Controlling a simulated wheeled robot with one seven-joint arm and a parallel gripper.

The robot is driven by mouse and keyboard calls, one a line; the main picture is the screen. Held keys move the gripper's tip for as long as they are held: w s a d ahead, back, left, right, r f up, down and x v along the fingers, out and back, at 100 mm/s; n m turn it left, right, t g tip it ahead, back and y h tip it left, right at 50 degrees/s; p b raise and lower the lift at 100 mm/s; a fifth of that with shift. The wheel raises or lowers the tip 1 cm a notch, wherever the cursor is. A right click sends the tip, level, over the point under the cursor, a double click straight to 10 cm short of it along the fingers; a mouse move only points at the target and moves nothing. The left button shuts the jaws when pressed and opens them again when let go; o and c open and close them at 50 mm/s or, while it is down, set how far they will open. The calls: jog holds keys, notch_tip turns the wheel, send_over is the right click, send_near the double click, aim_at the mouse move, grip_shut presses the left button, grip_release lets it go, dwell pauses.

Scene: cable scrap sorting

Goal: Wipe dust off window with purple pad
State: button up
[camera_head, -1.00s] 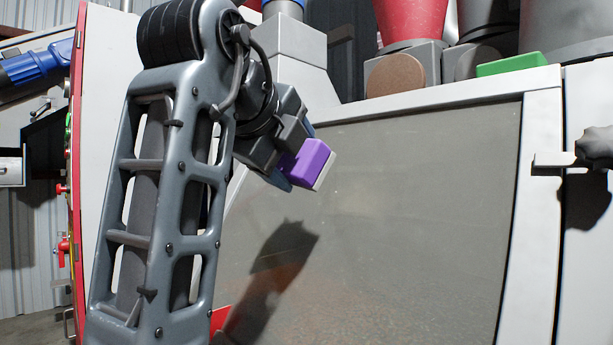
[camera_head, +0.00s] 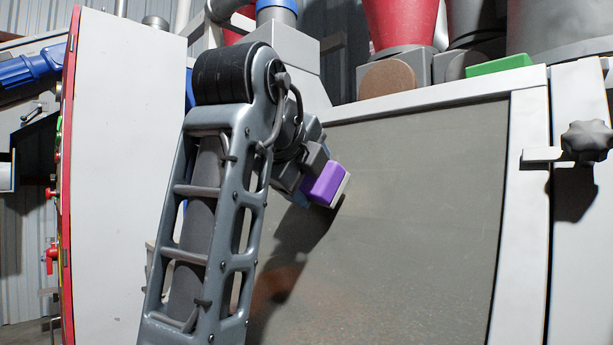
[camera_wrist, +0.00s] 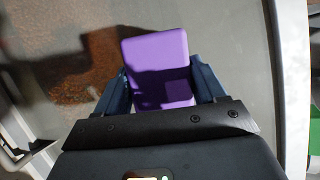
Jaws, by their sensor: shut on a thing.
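The purple pad (camera_head: 324,184) has a pale underside that faces the window. My gripper (camera_head: 308,190) is shut on the pad, one finger on each side of it. The pad (camera_wrist: 156,62) also shows between the fingers of my gripper (camera_wrist: 160,90) in the wrist view. The window (camera_head: 425,190) is a large grey pane in a white frame, filmed with dust. The pad is close to the upper left part of the pane; whether it touches the glass I cannot tell. Brownish dust (camera_wrist: 70,72) shows at the left in the wrist view.
A green block (camera_head: 499,65) lies on the ledge above the window frame (camera_head: 440,95). A dark star-shaped knob (camera_head: 586,141) on a latch sticks out at the right. Red and grey funnels stand above. The pane right of the pad is clear.

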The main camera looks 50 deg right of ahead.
aim_at(327, 175)
jog(key=shift+d+f+b, duration=0.45)
jog(key=shift+d+f, duration=0.05)
jog(key=shift+d, duration=0.35)
dwell(0.7)
jog(key=shift+s+a, duration=0.1)
jog(key=shift+s, duration=1.45)
jog(key=shift+s+f, duration=0.1)
jog(key=shift+s, duration=3.2)
jog(key=shift+w, duration=0.1)
jog(key=shift+w+b, duration=0.5)
jog(key=shift+w, duration=1.2)
jog(key=shift+w+d, duration=0.15)
jog(key=shift+w, duration=1.4)
jog(key=shift+w+d, duration=0.1)
jog(key=shift+w, duration=1.4)
